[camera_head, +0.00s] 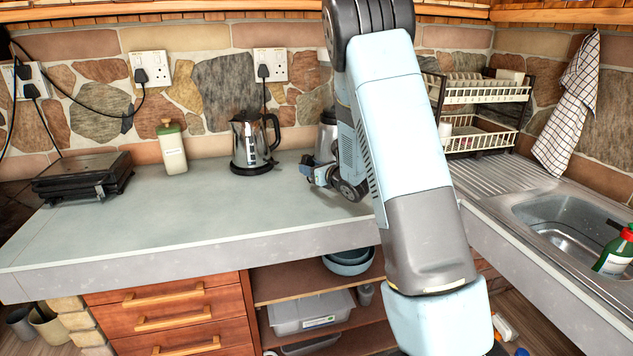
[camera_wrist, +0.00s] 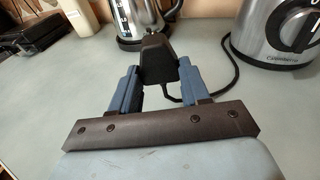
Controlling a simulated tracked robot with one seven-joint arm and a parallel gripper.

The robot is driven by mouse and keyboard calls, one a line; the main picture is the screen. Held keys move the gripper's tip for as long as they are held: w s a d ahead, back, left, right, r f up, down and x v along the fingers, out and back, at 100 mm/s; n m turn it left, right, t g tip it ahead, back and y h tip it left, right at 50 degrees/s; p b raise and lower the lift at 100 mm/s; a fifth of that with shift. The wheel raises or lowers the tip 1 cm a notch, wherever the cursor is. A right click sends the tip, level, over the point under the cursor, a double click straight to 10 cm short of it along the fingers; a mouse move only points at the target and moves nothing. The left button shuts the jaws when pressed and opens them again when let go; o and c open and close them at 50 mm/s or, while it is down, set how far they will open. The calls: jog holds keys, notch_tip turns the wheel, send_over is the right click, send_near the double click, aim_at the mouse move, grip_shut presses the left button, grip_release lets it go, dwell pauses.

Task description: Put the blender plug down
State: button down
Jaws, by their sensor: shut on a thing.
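The blender plug (camera_wrist: 156,58) is a dark plug at the centre of the wrist view, held between the blue fingers of my gripper (camera_wrist: 153,78). A dark cord runs from it to the right, towards a silver appliance (camera_wrist: 283,32), which seems to be the blender base. In the head view my gripper (camera_head: 311,172) is low over the grey worktop (camera_head: 130,215), right of the kettle; my arm hides most of the silver appliance (camera_head: 327,135) behind it. The plug is too small to make out there. I cannot tell whether the plug touches the worktop.
The kettle (camera_head: 252,142) stands just left of my gripper. A cream bottle (camera_head: 172,148) and a black appliance (camera_head: 84,178) stand further left. The worktop's front left is clear. A dish rack (camera_head: 480,100) and sink (camera_head: 570,225) are at the right.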

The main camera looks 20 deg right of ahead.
aim_at(313, 191)
jog(key=shift+w+d+f, duration=0.2)
jog(key=shift+w+f, duration=0.3)
jog(key=shift+f, duration=0.15)
jog(key=shift+w+d+f, duration=0.15)
jog(key=shift+w+f, duration=0.35)
jog(key=shift+f, duration=0.15)
notch_tip(313, 191, down, 3)
jog(key=shift+w+f, duration=0.15)
jog(key=shift+f, duration=0.3)
